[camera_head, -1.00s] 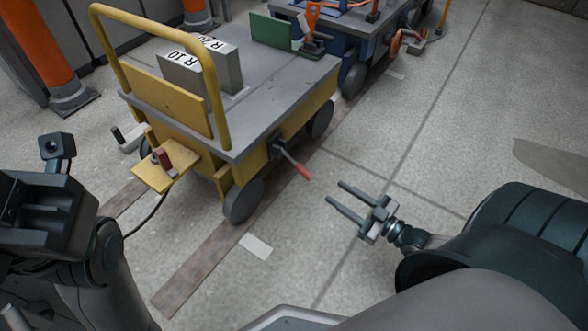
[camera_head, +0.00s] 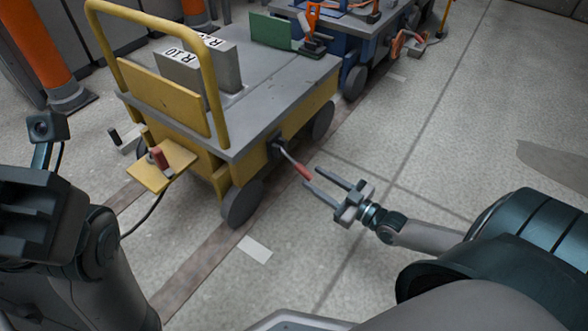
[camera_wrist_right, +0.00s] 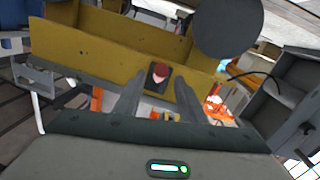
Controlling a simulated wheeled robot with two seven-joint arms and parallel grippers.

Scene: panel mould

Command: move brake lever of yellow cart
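The yellow cart (camera_head: 295,118) stands left of centre in the head view, with a grey deck and a yellow handle frame. Its brake lever (camera_head: 296,164) sticks out from the near side, with a grey shaft and red grip. My right gripper (camera_head: 312,179) is open, its fingertips close to the red grip; whether they touch is unclear. In the right wrist view the lever's red end (camera_wrist_right: 159,72) shows end-on between the two open fingers (camera_wrist_right: 157,95). My left arm is at the lower left of the head view; its fingers are not clearly visible.
A blue cart (camera_head: 345,40) stands behind the yellow one. Two grey blocks (camera_head: 180,72) marked R and a green panel (camera_head: 270,30) are on the deck. A cart wheel (camera_head: 241,203) is below the lever. The floor to the right is clear.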

